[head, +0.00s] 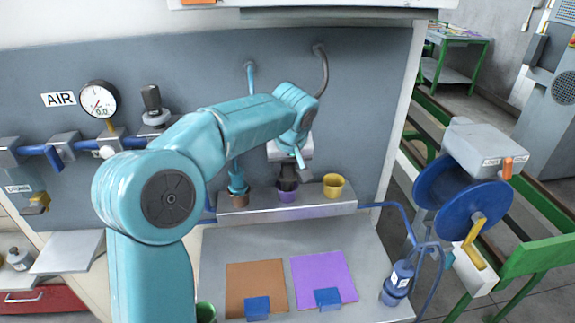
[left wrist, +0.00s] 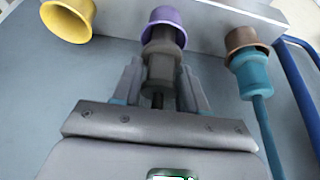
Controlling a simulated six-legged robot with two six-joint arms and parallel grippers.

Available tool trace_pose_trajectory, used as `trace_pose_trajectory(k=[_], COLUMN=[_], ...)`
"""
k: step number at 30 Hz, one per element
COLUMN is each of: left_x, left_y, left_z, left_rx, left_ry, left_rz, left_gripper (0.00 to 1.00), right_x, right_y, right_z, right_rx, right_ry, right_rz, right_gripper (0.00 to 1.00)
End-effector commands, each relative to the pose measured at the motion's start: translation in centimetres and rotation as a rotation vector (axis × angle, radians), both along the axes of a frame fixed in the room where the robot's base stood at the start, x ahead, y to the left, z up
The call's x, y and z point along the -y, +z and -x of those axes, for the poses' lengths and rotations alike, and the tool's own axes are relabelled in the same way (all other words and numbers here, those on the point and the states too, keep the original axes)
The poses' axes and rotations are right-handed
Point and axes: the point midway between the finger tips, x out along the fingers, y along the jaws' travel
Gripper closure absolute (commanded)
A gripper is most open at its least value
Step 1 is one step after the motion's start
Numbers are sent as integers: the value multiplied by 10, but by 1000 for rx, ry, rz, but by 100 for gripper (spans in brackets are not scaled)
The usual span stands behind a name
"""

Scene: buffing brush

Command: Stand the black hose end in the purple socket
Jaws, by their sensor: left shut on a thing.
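The purple socket (head: 287,197) sits in the middle of a grey ledge on the back panel. The black hose end (head: 287,184) is upright at its mouth. My left gripper (head: 289,172) is right above the socket, shut on the black hose end. In the left wrist view the black hose end (left wrist: 160,65) is between the two fingers (left wrist: 161,88), and its tip is inside the rim of the purple socket (left wrist: 165,22). How deep it sits is hidden. My right gripper is not in view.
A teal hose end (head: 237,187) stands in the brown socket (head: 239,200) to the left. The yellow socket (head: 333,186) to the right is empty. Below are an orange-brown mat (head: 255,283) and a purple mat (head: 323,275). A blue hose reel (head: 465,205) stands at right.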

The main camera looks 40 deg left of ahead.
Motion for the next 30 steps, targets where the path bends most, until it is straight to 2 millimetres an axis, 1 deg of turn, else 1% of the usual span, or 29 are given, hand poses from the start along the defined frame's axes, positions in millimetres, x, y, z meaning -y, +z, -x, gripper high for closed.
trace_pose_trajectory(k=[1,4,12,13,14,15,16,25,28,30], left_x=[0,0,0,0,0,0,0,0,3,7], left_y=[-4,-7,-8,-8,-8,-8,-8,-6,3,14], left_z=[0,0,0,0,0,0,0,0,2,5], left_rx=[0,0,1,1,1,1,1,1,4,5], left_ry=[0,0,0,0,0,0,0,0,0,-1], left_rz=[0,0,-1,-1,-1,-1,-1,0,-1,-1], left_gripper=[90,90,90,55,45,32,28,28,28,28], right_x=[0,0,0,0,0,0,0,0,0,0], right_y=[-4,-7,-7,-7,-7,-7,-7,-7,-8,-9], right_z=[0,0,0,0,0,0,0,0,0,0], right_rx=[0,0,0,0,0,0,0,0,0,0], right_ry=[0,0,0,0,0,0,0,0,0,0], right_rz=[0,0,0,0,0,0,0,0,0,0], right_gripper=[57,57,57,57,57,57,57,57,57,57])
